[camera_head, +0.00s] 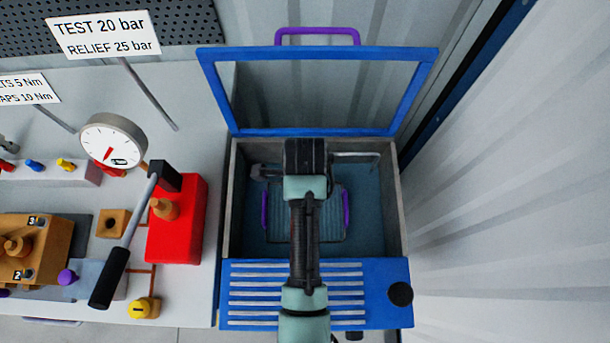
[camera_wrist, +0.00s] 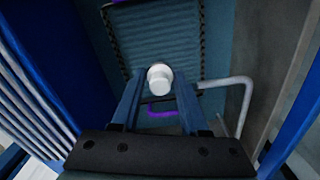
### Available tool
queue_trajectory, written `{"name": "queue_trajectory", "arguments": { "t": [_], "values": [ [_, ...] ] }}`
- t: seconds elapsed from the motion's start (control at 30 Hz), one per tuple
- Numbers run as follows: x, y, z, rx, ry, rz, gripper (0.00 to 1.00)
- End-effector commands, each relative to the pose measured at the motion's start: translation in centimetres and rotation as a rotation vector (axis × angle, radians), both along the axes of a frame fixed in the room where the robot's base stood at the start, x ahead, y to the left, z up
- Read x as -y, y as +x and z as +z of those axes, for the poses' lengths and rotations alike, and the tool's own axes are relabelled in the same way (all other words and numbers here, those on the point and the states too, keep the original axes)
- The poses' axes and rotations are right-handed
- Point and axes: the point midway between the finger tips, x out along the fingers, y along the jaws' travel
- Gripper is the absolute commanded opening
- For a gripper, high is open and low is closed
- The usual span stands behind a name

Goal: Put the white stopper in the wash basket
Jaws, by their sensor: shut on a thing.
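My gripper (camera_wrist: 160,88) is shut on the white stopper (camera_wrist: 160,77), which shows between the fingertips in the wrist view. The wash basket (camera_wrist: 170,40) is a dark-rimmed wire basket lying beyond and below the stopper, inside the wash tank. One purple handle (camera_wrist: 160,112) shows between my fingers. In the head view the basket's purple right handle (camera_head: 346,210) and part of its floor show, and my arm covers its middle. The stopper and my fingertips are hidden in the head view.
The wash tank (camera_head: 390,245) has grey walls and a raised blue lid frame (camera_head: 212,95) behind. A pale bent pipe (camera_wrist: 238,84) reaches in from the side. A blue slatted panel (camera_head: 250,295) lies in front. The red pump block (camera_head: 185,235) and gauge (camera_head: 113,140) stand left.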

Motion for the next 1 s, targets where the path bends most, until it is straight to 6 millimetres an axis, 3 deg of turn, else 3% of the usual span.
{"name": "queue_trajectory", "arguments": {
  "t": [0.1, 0.27, 0.5, 1.0],
  "values": [
    [0.0, 0.1, 0.0, 0.001, 0.001, -0.154, 0.00],
    [0.0, 0.1, -0.1, 0.000, 0.000, -0.261, 0.00],
    [0.0, 0.0, -4.1, -0.004, -0.001, -0.277, 0.00],
    [0.0, 0.1, -9.7, -0.001, 0.000, -0.274, 0.00]
  ]
}}
